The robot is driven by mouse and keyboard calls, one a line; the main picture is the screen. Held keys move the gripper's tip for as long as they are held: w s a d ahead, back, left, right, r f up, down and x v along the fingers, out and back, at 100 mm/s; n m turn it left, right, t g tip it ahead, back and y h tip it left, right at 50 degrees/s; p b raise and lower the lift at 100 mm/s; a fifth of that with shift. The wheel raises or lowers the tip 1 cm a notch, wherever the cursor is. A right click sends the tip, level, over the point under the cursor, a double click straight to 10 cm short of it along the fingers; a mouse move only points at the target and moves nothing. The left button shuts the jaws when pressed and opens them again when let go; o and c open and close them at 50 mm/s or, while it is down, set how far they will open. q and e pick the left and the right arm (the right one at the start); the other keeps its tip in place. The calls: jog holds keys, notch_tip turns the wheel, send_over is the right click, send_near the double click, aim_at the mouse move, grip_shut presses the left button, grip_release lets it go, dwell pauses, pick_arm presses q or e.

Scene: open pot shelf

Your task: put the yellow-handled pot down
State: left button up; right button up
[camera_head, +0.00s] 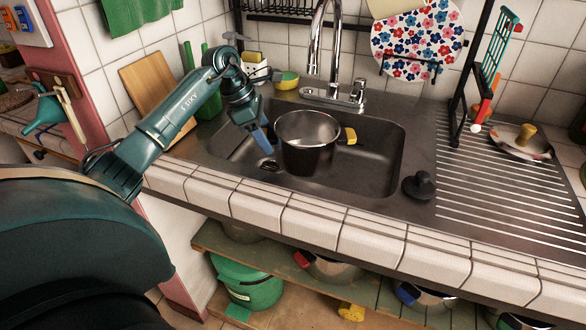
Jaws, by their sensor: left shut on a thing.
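The yellow-handled pot (308,158) is dark outside with a bright metal inside. It is upright in the sink basin (375,172), and its yellow handle (349,136) points right. My left gripper (266,140) comes down from above on the pot's left side and is shut on the pot there. The grip point itself is partly hidden. I cannot tell whether the pot's base touches the basin floor. My right gripper is not in view.
The faucet (318,50) stands behind the basin, with a dark stopper (420,185) at its right front edge. A ribbed drainboard (500,175) lies right, with a yellow-knobbed lid (524,143). The tiled counter edge (350,240) runs in front. Pots and a green bucket (250,285) sit below.

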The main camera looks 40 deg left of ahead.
pick_arm(q)
jog(key=shift+s+f, duration=0.1)
jog(key=shift+f, duration=3.75)
jog(key=shift+f, duration=0.1)
jog(key=o, duration=1.3)
jog(key=v, duration=1.2)
jog(key=shift+s, duration=0.1)
